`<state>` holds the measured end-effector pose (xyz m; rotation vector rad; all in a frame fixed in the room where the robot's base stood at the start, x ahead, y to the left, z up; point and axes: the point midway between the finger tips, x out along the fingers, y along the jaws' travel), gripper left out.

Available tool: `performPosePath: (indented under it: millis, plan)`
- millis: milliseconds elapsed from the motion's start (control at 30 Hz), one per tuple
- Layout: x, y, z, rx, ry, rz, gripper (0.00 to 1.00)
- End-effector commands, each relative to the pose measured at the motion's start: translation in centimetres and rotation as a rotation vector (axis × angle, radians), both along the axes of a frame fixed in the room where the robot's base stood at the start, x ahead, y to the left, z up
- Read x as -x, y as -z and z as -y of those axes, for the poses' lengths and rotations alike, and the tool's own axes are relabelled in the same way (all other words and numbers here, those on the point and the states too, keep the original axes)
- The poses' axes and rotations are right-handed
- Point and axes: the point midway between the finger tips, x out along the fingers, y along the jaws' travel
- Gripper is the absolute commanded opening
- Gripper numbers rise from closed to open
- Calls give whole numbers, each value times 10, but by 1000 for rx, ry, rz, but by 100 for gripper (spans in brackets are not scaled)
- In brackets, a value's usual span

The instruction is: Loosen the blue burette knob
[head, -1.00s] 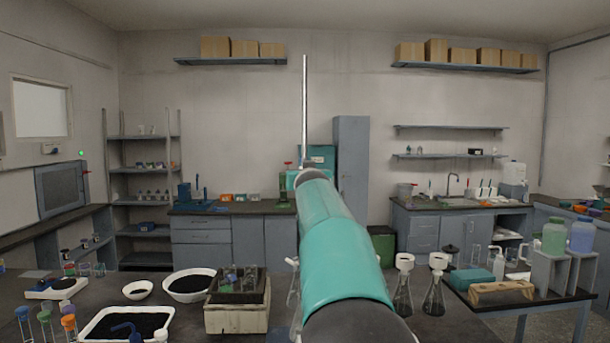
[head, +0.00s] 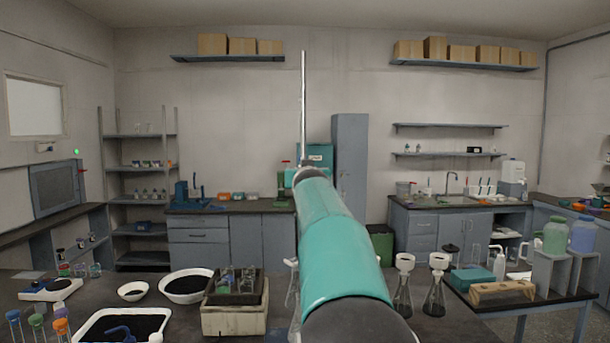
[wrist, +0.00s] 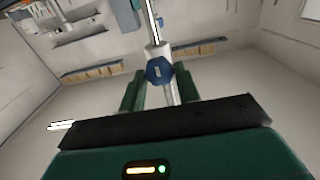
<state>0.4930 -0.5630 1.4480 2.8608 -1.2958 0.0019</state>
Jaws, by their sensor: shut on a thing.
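In the wrist view the blue burette knob (wrist: 159,70) is a faceted dark blue cap with a pale mark on its face. It sits at the tips of my gripper (wrist: 160,80), between the two green fingers, which are shut on it. The burette tube (wrist: 153,27) runs past the knob, pale and tilted in this view. In the head view the burette (head: 303,105) stands as a thin upright tube above the end of my teal arm. My arm hides the knob, the gripper and the lower burette there.
A wooden block (head: 500,291) and a bottle rack (head: 552,275) are at the right.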

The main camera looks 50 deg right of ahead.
Motion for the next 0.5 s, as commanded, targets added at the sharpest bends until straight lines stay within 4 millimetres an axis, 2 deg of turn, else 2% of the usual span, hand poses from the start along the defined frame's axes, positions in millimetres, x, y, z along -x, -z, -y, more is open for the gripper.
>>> performPosePath:
  millis: [500]
  plan:
    - [-3,2,2,54,-1,-67,9]
